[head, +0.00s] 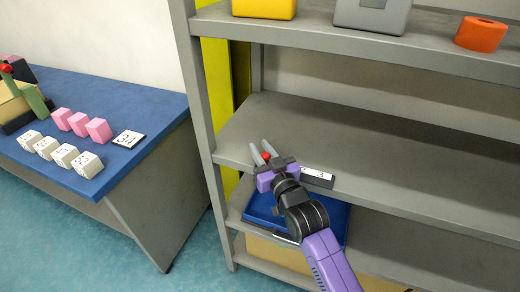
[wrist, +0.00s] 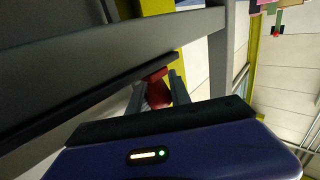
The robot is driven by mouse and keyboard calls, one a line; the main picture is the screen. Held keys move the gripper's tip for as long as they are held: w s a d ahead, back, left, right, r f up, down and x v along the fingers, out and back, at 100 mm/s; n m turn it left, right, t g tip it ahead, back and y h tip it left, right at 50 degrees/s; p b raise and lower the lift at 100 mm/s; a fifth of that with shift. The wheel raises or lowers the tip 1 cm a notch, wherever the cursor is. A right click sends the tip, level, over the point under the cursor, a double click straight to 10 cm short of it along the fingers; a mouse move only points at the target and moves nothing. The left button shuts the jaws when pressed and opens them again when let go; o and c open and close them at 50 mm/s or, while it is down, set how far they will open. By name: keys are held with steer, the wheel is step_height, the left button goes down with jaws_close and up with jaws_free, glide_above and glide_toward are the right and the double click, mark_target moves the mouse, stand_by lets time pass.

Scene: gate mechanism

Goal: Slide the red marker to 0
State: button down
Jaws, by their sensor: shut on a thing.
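The red marker (head: 266,157) sits at the left part of a dark scale bar (head: 318,178) on the front edge of the middle shelf. The bar carries a white label with dark marks at its right part; its left part is hidden behind my gripper. My gripper (head: 264,153) is at the shelf edge with its two grey fingers closed around the red marker. In the wrist view the red marker (wrist: 158,90) shows between the fingers, partly hidden by the gripper body.
The grey shelf unit's left post (head: 205,120) stands just left of my gripper. A blue tray (head: 262,207) is on the shelf below. A yellow box and an orange piece (head: 481,34) sit on the upper shelf. A blue table (head: 60,100) with pink and numbered white blocks is at the left.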

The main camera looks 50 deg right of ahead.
mark_target(266, 161)
steer(key=c, duration=1.2)
jaws_free()
steer(key=shift+w+a, duration=0.15)
steer(key=b+v, duration=0.1)
steer(key=v, duration=0.6)
steer(key=shift+f, duration=0.1)
steer(key=shift+s+a, duration=0.15)
steer(key=shift+s, duration=0.25)
